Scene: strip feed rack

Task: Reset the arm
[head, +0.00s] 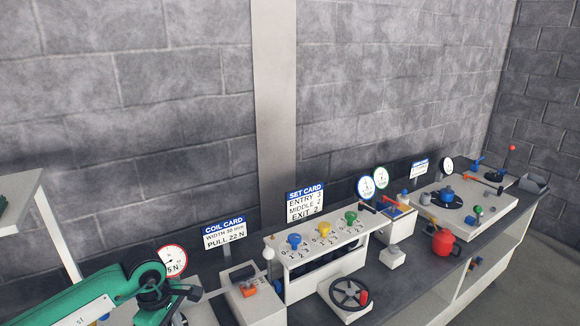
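A green arm of mine comes in from the left at the lower left corner. My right arm and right gripper are not in view either. I cannot see whether either gripper holds anything.
A long dark bench holds a white rack with blue, yellow and green knobs (323,229), a handwheel (349,293), a red pot (442,241), a coil card (224,232), a set card (305,204) and several gauges. A white-legged table (22,215) stands at left.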

